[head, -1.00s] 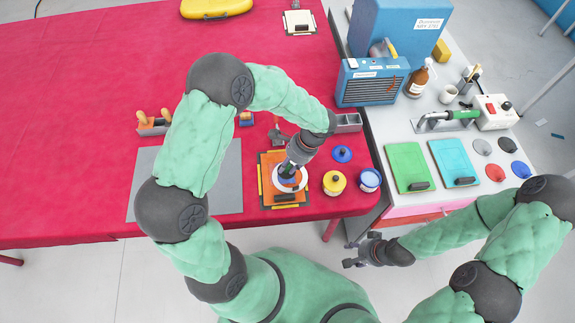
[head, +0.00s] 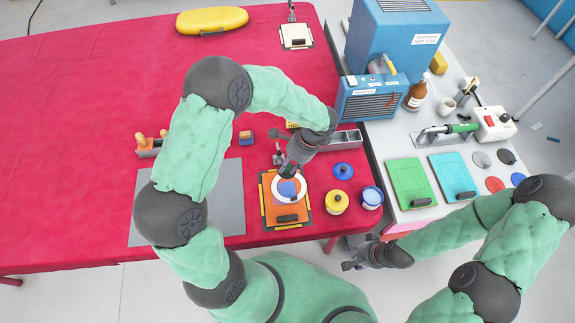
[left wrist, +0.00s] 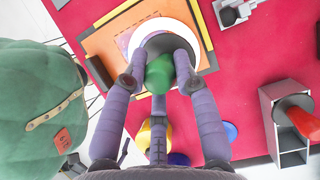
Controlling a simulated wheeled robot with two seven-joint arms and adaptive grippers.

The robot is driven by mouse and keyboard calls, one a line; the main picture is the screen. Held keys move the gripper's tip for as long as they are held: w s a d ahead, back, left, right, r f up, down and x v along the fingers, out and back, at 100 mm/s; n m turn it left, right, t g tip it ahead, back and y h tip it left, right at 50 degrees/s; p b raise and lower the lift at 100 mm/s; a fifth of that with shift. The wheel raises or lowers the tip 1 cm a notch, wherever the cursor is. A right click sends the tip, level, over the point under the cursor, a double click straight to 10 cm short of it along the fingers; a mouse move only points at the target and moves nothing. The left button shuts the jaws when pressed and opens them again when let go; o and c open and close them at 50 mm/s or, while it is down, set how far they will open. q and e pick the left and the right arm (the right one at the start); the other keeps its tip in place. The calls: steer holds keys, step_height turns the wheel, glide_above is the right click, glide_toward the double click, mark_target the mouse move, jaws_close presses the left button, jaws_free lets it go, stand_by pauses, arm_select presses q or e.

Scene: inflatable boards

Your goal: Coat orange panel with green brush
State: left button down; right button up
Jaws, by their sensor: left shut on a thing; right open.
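The orange panel (head: 298,213) lies on the red table in a dark and yellow frame, with a black handle at its near end. A white ring lies on it around a blue patch (head: 287,188). The panel also shows in the left wrist view (left wrist: 105,42). My left gripper (head: 287,170) is over the panel's far part. In the left wrist view it is shut on the green brush (left wrist: 159,74), whose dark round head overlaps the white ring. I cannot tell whether the brush touches the panel. My right gripper (head: 352,264) is open and empty, off the table's near edge.
A yellow pot (head: 336,203), a blue pot (head: 371,197) and a blue lid (head: 344,170) stand right of the panel. A grey sheet (head: 228,205) lies left. The side bench holds green (head: 408,180) and cyan (head: 450,172) panels and blue machines.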

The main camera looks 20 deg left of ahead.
arm_select(q)
steer(key=shift+w+a+r+p, duration=0.1)
steer(key=shift+w+r+p, duration=0.15)
steer(key=shift+r+p, duration=0.45)
steer(key=shift+s+r+p, duration=0.1)
steer(key=shift+r+p, duration=0.65)
steer(key=shift+r, duration=0.75)
